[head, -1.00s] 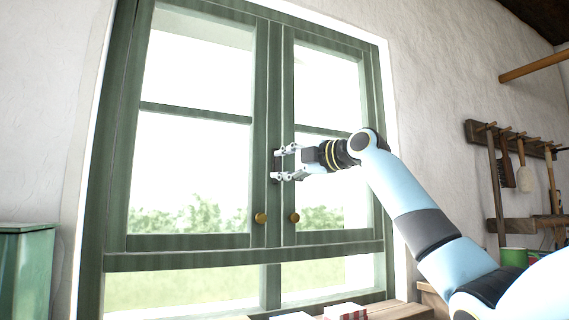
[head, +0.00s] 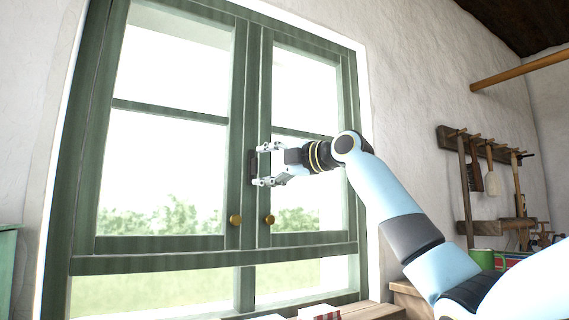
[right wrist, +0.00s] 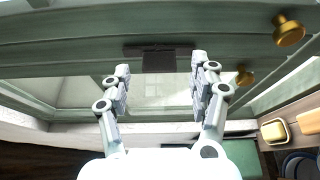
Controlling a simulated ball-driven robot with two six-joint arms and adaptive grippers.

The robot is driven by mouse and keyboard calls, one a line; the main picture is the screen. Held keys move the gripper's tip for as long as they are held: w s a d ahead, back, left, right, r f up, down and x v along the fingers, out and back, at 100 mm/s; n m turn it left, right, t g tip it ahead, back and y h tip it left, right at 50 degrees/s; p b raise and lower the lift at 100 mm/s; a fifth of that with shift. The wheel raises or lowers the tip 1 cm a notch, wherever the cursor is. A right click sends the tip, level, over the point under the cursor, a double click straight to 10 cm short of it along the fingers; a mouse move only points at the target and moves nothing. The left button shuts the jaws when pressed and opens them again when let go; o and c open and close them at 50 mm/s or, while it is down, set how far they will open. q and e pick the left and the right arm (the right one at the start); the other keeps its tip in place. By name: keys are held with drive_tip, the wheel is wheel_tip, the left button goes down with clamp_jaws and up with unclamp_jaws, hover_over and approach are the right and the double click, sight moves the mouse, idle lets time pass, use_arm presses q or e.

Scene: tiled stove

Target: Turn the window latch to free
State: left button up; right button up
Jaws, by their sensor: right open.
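The green-framed window (head: 243,90) fills the left and middle of the head view, both sashes closed. The window latch (head: 253,166) is a small dark piece on the middle post. In the right wrist view the latch (right wrist: 160,59) is a dark block on a dark plate, just beyond and between the fingertips. My right gripper (head: 263,164) is open at the latch, one finger above the other in the head view. The right wrist view shows its fingers (right wrist: 162,75) spread with nothing held. I cannot tell whether they touch the latch. My left gripper is out of view.
Two brass knobs (head: 235,219) (head: 269,219) stand on the sashes below the latch. A wooden rack (head: 480,143) with hanging tools is on the right wall. A red-and-white object (head: 320,312) lies below the window.

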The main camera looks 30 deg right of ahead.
drive_tip(key=v, duration=1)
idle(0.3)
